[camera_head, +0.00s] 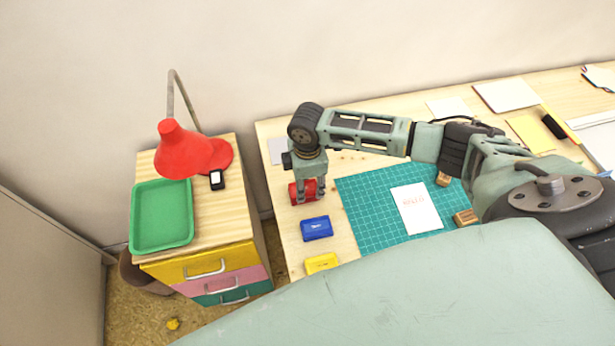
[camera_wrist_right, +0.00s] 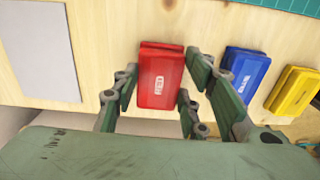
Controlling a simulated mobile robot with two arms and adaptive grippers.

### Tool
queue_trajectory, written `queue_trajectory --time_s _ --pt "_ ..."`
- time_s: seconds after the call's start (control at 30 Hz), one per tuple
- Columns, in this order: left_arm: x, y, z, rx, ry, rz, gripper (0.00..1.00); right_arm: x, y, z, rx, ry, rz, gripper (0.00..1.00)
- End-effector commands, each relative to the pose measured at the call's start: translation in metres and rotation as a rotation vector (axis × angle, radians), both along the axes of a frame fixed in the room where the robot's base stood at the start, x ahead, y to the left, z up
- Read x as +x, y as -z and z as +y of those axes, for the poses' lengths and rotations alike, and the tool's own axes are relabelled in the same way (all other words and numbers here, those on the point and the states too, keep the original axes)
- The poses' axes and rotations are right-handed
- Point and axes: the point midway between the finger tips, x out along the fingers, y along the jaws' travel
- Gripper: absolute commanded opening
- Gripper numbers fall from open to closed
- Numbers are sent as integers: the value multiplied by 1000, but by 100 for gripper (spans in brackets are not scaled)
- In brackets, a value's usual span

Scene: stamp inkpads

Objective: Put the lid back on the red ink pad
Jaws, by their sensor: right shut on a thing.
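The red ink pad (camera_head: 296,192) is at the left end of the desk, partly hidden by my right gripper (camera_head: 307,194). In the right wrist view its red lid (camera_wrist_right: 158,84), with a small white label, lies between the two fingers of the gripper, which is shut on it. A red strip (camera_wrist_right: 161,45) shows along the far edge, under the lid. The lid looks level over the pad; I cannot tell whether it is fully seated. My left gripper is not in view.
A blue ink pad (camera_head: 316,228) and a yellow ink pad (camera_head: 321,263) are in a row with the red one. A green cutting mat (camera_head: 365,205) with a white card (camera_head: 416,209) lies to the right. A grey sheet (camera_head: 276,150) lies behind. The desk's left edge is close.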

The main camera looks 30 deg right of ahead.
Motion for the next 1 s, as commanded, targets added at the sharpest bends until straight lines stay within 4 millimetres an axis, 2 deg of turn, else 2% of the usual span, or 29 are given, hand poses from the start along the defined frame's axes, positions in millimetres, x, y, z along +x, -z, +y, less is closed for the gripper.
queue_trajectory --time_s 1.0 --pt "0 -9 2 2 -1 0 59 0 -1 -1 0 0 0 26"
